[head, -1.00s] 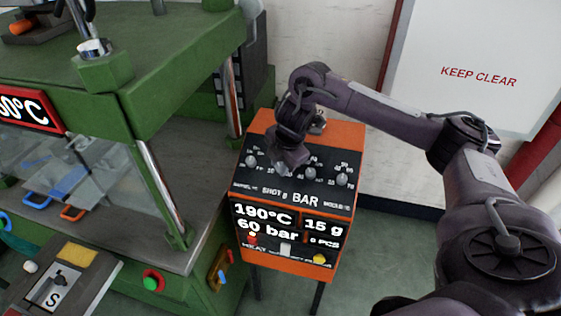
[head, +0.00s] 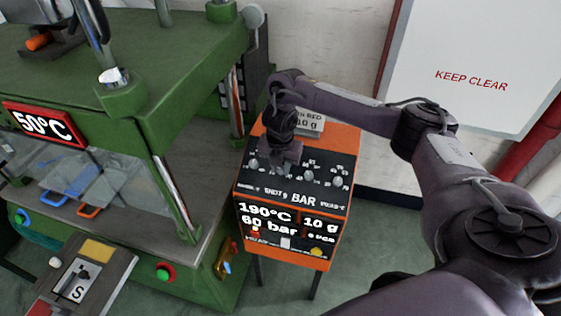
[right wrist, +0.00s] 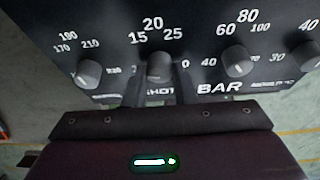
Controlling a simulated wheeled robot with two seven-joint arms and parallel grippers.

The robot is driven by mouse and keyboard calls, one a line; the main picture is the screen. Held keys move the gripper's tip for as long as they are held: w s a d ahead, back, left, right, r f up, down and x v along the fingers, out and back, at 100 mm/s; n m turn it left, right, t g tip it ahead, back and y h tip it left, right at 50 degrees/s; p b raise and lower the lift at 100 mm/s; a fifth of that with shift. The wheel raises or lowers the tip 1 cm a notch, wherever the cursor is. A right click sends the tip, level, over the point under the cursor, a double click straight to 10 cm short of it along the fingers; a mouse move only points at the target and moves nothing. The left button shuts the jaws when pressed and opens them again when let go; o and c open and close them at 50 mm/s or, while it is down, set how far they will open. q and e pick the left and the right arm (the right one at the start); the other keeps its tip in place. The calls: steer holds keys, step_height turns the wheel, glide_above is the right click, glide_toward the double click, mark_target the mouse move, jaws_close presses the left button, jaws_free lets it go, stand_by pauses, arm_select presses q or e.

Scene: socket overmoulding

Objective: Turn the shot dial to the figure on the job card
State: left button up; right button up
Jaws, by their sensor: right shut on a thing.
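The orange control box (head: 345,226) has a black sloped panel with several grey dials. My right gripper (head: 278,170) is shut on the shot dial, which it hides in the head view. In the right wrist view the shot dial (right wrist: 158,66) sits between the fingers, below the figures 15, 20 and 25. The display (head: 285,222) reads 190°C, 60 bar and 10 g. My left gripper is out of view.
Other dials flank the shot dial closely: one on the left (right wrist: 88,72) and a bar dial (right wrist: 237,60) on the right. A green press (head: 140,110) with a 50°C display stands left of the box. A white KEEP CLEAR board (head: 470,60) is behind.

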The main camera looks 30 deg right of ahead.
mark_target(280, 173)
stand_by(0.3)
steer(key=o, duration=1)
steer(key=shift+r, duration=0.15)
steer(key=shift+r+p, duration=0.3)
steer(key=shift+r, duration=0.05)
steer(key=r+p, duration=0.1)
steer(key=r, duration=0.1)
steer(key=r+p, duration=0.1)
steer(key=r, duration=0.1)
steer(key=r+p, duration=0.1)
steer(key=r, duration=0.2)
steer(key=shift+s+a, duration=0.3)
steer(key=shift+a, duration=0.05)
steer(key=shift+f, duration=0.15)
